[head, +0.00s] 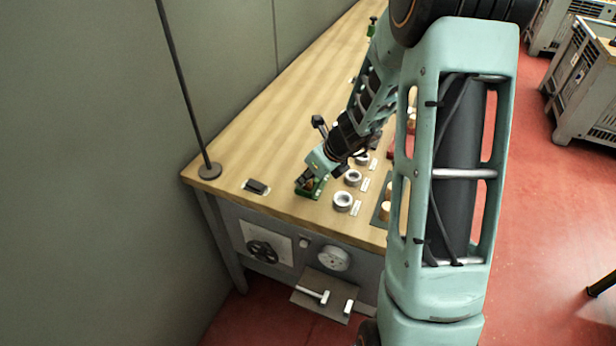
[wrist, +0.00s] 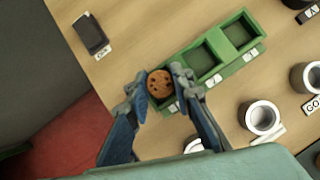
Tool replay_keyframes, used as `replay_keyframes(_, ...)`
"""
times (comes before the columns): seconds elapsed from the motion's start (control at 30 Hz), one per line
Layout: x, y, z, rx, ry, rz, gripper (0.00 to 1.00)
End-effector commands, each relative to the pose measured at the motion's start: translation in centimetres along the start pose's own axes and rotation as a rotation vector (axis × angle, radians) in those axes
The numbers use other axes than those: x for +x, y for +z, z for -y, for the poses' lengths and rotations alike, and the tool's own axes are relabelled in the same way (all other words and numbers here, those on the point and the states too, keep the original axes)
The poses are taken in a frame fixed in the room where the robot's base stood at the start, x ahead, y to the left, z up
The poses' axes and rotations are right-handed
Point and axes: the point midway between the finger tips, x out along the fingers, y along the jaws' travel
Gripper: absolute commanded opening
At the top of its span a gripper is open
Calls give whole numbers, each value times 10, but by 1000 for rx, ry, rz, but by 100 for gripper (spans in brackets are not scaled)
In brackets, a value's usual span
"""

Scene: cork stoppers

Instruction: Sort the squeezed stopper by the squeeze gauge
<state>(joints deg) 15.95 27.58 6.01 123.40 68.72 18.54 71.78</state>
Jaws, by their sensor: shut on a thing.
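My gripper (wrist: 160,82) is shut on a round brown cork stopper (wrist: 159,84) with dark specks. The stopper is between the fingertips at the left end of a green tray (wrist: 216,71) with square compartments. Two compartments to its right look empty. I cannot tell whether the stopper touches the tray floor. In the head view my gripper (head: 309,180) points down at the green tray (head: 317,192) near the table's front edge. A small black device (wrist: 90,35) with a white label lies left of the tray; I cannot tell whether it is the gauge.
White round cups (head: 343,201) with label cards stand right of the tray; one cup (wrist: 262,118) is close in the wrist view. Pale corks (head: 385,210) stand on a dark board farther right. A thin pole (head: 207,168) rises at the left corner. Bare wood lies behind.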

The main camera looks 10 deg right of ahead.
Motion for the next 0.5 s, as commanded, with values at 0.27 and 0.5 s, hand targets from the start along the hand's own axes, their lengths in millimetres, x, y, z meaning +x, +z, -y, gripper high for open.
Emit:
replay_keyframes(0.27,8,-14,-11,5,24,-24,38)
replay_keyframes(0.5,7,-15,-9,8,21,-24,42)
